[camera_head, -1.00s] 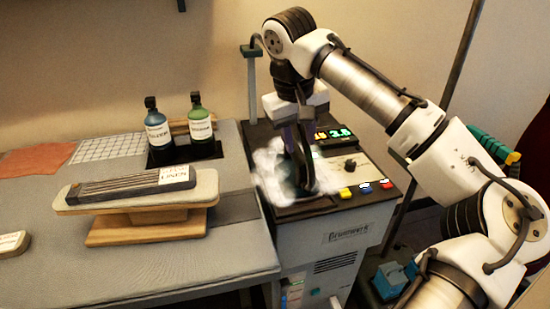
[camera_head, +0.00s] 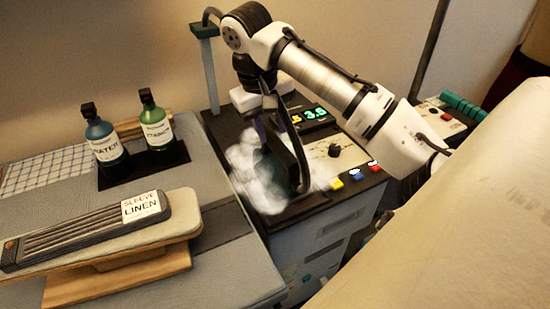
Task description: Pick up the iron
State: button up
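The iron (camera_head: 270,168) is a dark, partly teal shape on top of the steam station (camera_head: 330,165), in the middle of the camera_head view. White steam covers its left side and base. My gripper (camera_head: 273,128) points down from above, right at the iron's upper part. A dark upright part and a thin black loop, perhaps a cable, stand beside the fingers. The fingers are dark and blend with the iron, so I cannot tell whether they grip it. Whether the iron touches the station top is hidden by steam.
Left of the station, the table (camera_head: 225,265) bears a sleeve board (camera_head: 180,228) with a dark slatted piece labelled "SLEEVE LINEN". Behind it are a dark bottle (camera_head: 103,138) and a green bottle (camera_head: 156,125). A post (camera_head: 208,70) rises behind the station. A pale surface blocks the lower right.

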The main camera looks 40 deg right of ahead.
aim_at(277, 149)
jog(key=f, duration=0.2)
jog(key=d+f, duration=0.1)
jog(key=f, duration=0.4)
jog(key=shift+s+d+f+p, duration=0.1)
jog(key=shift+d+f+p, duration=0.05)
jog(key=shift+p, duration=0.2)
jog(key=shift+c, duration=0.4)
grip_shut()
dwell(0.6)
